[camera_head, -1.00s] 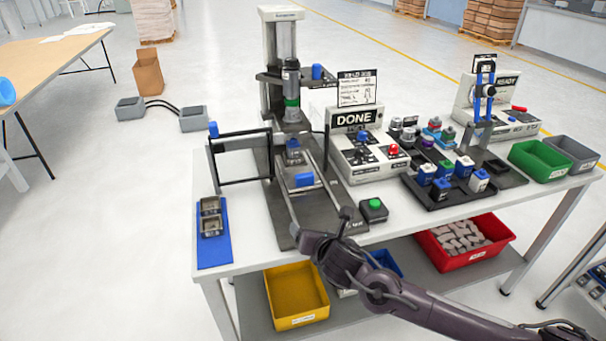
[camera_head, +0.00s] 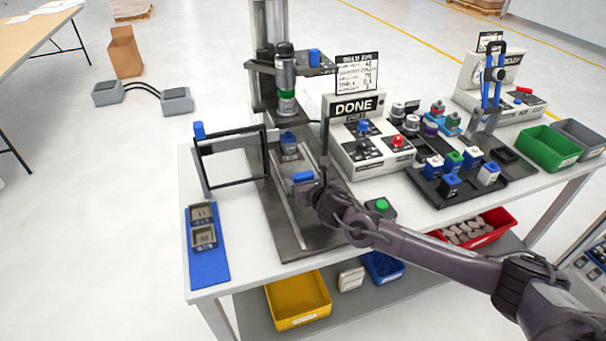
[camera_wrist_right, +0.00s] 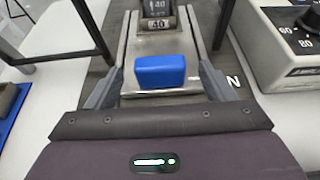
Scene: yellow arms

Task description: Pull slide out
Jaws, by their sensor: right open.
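The slide is a grey metal plate on rails in the base of the press (camera_head: 285,75). Its blue handle (camera_head: 303,177) faces the front, and a block marked 40 sits on the slide behind it. In the right wrist view the blue handle (camera_wrist_right: 160,71) lies centred ahead, with the slide's metal plate (camera_wrist_right: 160,46) behind it. My right gripper (camera_wrist_right: 160,88) is open, one finger on each side of the handle, with gaps visible on both sides. In the head view my right gripper (camera_head: 318,193) is right at the handle, partly hidden by its own wrist. My left gripper is not in view.
A black guard frame (camera_head: 232,157) stands left of the slide. The control box reading DONE (camera_head: 360,140) and a green button (camera_head: 381,205) are close on the right. A blue tray (camera_head: 208,262) lies at the table's left front.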

